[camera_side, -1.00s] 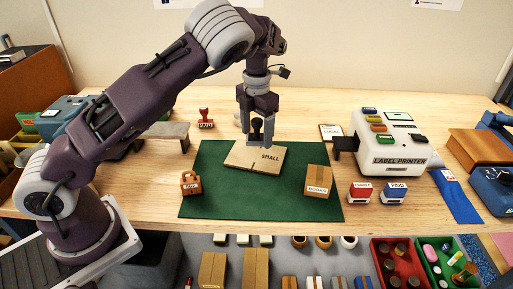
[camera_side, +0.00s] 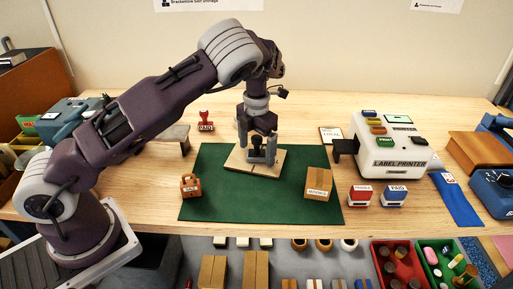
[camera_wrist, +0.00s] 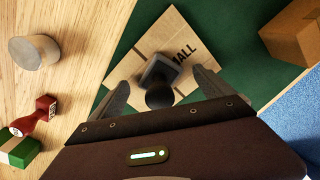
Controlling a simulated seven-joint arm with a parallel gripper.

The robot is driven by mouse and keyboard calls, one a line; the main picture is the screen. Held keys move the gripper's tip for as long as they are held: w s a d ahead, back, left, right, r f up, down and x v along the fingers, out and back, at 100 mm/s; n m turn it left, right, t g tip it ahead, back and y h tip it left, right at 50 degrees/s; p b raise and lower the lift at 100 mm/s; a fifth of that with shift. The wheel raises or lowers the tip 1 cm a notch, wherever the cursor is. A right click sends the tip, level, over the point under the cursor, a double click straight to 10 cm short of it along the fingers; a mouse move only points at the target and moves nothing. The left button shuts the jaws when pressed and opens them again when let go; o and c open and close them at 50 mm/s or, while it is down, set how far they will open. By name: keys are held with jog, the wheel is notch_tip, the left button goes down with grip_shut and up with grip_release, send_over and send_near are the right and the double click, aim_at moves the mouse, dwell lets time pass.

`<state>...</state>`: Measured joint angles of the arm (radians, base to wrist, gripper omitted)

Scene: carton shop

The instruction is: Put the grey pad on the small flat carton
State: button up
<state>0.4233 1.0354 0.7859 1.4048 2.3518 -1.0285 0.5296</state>
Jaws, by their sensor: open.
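The small flat carton (camera_side: 236,162) lies on the green mat, and it also shows in the wrist view (camera_wrist: 150,40), with part of its "SMALL" lettering covered. The grey pad (camera_wrist: 157,70), a square block with a round black knob, is over the carton's middle and appears to rest on it. In the side view the pad is mostly hidden between my fingers. My gripper (camera_side: 260,160) is open and low over the carton, one finger on each side of the pad. In the wrist view my gripper (camera_wrist: 161,92) shows gaps between both fingers and the knob.
The label printer (camera_side: 395,150) is further right.

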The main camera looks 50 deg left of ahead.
notch_tip(320, 180, up, 12)
jog(key=shift+r, duration=0.2)
jog(key=shift+w+d+r, duration=0.1)
jog(key=shift+w+d, duration=0.05)
jog(key=w+d+r+n+t+h, duration=0.4)
jog(key=w+r+t, duration=0.2)
jog(key=r+t, duration=0.1)
notch_tip(320, 180, up, 17)
jog(key=n+t+y, duration=0.6)
jog(key=n+t, duration=0.1)
jog(key=n, duration=1.4)
send_over(258, 137)
jog(key=s+a, duration=0.3)
jog(key=s+f+n+g+y, duration=0.1)
jog(key=s+f+n+g, duration=0.25)
jog(key=s+n, duration=0.4)
jog(key=s+d+f+n+g+h, duration=0.1)
jog(key=s+d+f, duration=0.4)
jog(key=s, duration=0.5)
jog(key=s+d+f+n+g+h, duration=0.2)
jog(key=s+d+f+g, duration=0.2)
jog(key=s, duration=0.6)
jog(key=shift+s+d+f, duration=0.35)
jog(key=shift+d+f, duration=0.25)
